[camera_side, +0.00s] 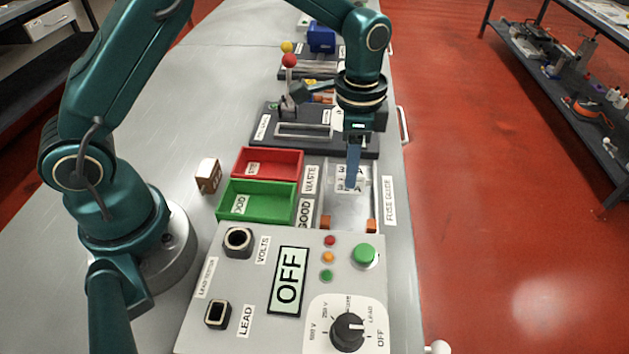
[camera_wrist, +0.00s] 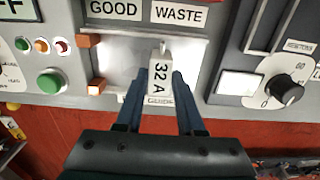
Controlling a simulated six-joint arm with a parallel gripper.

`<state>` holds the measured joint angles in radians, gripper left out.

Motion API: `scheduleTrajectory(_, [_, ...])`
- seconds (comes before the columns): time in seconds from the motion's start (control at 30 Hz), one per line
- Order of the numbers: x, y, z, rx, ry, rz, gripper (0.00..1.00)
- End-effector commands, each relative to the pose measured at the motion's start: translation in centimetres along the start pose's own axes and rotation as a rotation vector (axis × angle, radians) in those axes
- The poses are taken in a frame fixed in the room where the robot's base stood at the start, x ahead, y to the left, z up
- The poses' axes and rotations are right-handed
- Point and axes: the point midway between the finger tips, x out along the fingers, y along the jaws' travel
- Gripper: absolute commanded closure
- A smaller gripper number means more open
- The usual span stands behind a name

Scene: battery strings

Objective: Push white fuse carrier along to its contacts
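The white fuse carrier (camera_wrist: 159,76), marked 32 A, stands in the fuse guide (camera_wrist: 120,54), a pale metal channel. In the side view the carrier (camera_side: 342,184) is partly behind my finger. My gripper (camera_wrist: 160,82) has one dark blue finger close against each side of the carrier. My gripper also shows in the side view (camera_side: 353,183), reaching down into the guide. Two orange contacts, one (camera_wrist: 90,41) and another (camera_wrist: 96,86), sit at the guide's left end in the wrist view. A clear gap separates the carrier from them.
The grey lead tester (camera_side: 230,310), reading OFF, stands just beyond the contacts. A green bin (camera_side: 262,218) and red bin (camera_side: 290,163) lie beside the guide. A dark lever unit (camera_side: 270,130) is behind. The guide between carrier and contacts is clear.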

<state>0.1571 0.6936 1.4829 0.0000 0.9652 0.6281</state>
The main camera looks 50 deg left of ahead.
Motion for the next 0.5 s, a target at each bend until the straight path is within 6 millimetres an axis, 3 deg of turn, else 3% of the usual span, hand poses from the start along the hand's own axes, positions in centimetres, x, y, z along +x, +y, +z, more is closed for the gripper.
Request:
scheduleTrajectory(0.03, [-0.02, 0.0, 0.0, 0.0, 0.0, 0.0, 0.86])
scheduleTrajectory(0.07, [-0.02, 0.0, 0.0, 0.0, 0.0, 0.0, 0.97])
scheduleTrajectory(0.1, [-0.02, 0.0, 0.0, 0.0, 0.0, 0.0, 1.0])
scheduleTrajectory(0.5, [-0.07, 0.75, -0.04, 0.001, 0.0, 0.0, 1.0])
